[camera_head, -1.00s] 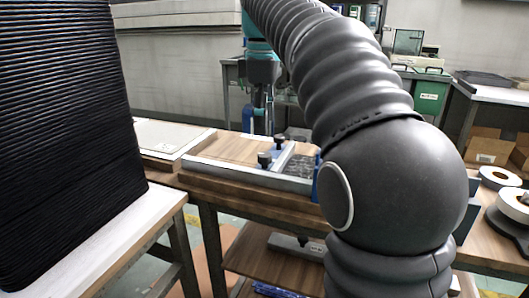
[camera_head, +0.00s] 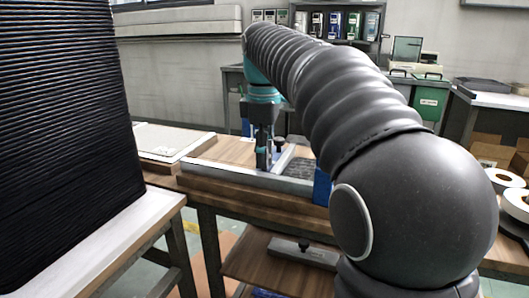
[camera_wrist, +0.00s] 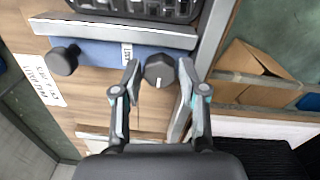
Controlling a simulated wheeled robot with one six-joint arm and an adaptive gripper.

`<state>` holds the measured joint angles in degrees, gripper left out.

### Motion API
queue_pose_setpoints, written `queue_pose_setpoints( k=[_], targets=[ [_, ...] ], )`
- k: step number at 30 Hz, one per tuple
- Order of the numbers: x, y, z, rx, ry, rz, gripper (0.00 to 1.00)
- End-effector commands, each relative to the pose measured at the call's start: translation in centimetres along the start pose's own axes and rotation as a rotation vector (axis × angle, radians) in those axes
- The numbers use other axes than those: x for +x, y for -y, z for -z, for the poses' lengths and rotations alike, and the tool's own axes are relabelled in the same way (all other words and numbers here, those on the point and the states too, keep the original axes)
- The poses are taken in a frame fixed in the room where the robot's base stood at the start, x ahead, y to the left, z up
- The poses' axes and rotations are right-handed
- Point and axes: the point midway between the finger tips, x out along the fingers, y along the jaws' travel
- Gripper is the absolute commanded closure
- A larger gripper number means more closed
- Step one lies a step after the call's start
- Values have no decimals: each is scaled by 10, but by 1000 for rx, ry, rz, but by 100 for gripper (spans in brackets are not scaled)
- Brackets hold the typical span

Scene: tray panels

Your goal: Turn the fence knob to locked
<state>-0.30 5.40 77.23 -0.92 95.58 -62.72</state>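In the wrist view a dark faceted knob (camera_wrist: 159,70) with a short white mark sits at the right end of a blue fence bar (camera_wrist: 95,53). My gripper (camera_wrist: 160,76) is open, with one fingertip on each side of this knob and a small gap showing at the left. A second, round dark knob (camera_wrist: 64,60) sits at the bar's left end. A white label (camera_wrist: 127,53) is on the bar beside the faceted knob; its text is too small to read. In the head view my gripper (camera_head: 263,158) points down over the panel, next to a black knob (camera_head: 280,142).
A metal rail (camera_wrist: 115,29) runs along the bar, with a black tray above it. A printed white label (camera_wrist: 41,80) lies on the wooden panel. Cardboard boxes (camera_wrist: 255,68) are at the right. A tall black ribbed stack (camera_head: 65,130) stands at the left in the head view.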

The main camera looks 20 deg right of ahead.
Motion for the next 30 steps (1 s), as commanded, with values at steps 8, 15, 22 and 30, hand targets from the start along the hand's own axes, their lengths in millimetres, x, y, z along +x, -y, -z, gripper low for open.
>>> queue_pose_setpoints(
  k=[8,15,22,30],
  targets=[
    [0,0,0,1,0,1,100],
    [-2,0,0,49,2,1,100],
    [-3,0,0,191,8,1,100],
    [-1,0,0,439,17,1,100]
  ],
)
